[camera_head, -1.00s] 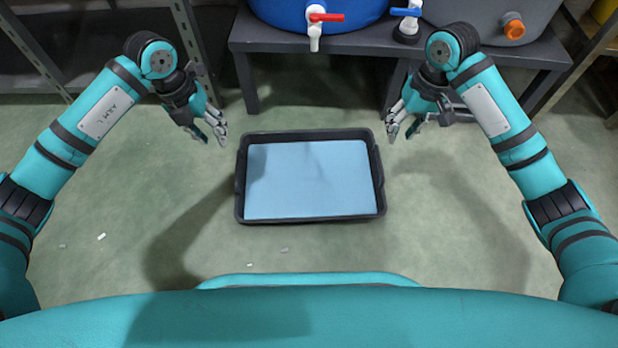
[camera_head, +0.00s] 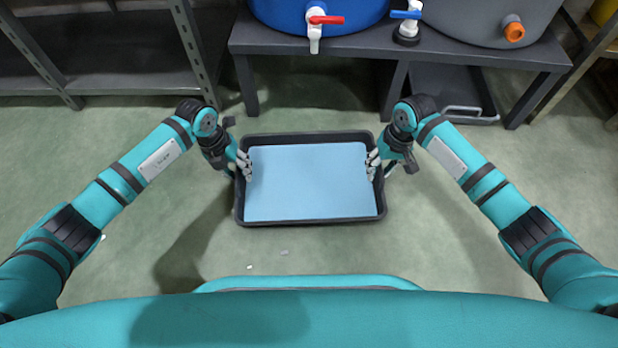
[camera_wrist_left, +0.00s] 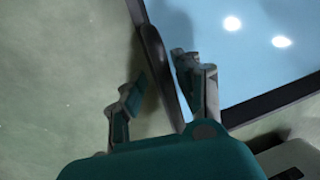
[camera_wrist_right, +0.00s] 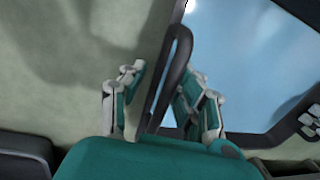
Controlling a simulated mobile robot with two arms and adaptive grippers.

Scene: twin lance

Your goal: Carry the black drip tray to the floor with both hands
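The black drip tray (camera_head: 310,221) appears to rest flat on the green floor, with a light blue surface (camera_head: 308,185) inside it. My left gripper (camera_head: 240,166) is at the tray's left rim. In the left wrist view its fingers (camera_wrist_left: 160,92) are spread, one on each side of the rim handle (camera_wrist_left: 164,75), with a gap to the outer finger. My right gripper (camera_head: 375,166) is at the right rim. In the right wrist view its fingers (camera_wrist_right: 165,92) are apart on both sides of the looped handle (camera_wrist_right: 176,65), and neither clearly presses on it.
A dark bench (camera_head: 300,43) stands behind the tray, bearing a blue barrel (camera_head: 285,12) with a red-handled tap and a grey container (camera_head: 470,15). A dark flat cart (camera_head: 455,90) is under its right side. Shelving (camera_head: 120,72) is at the back left.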

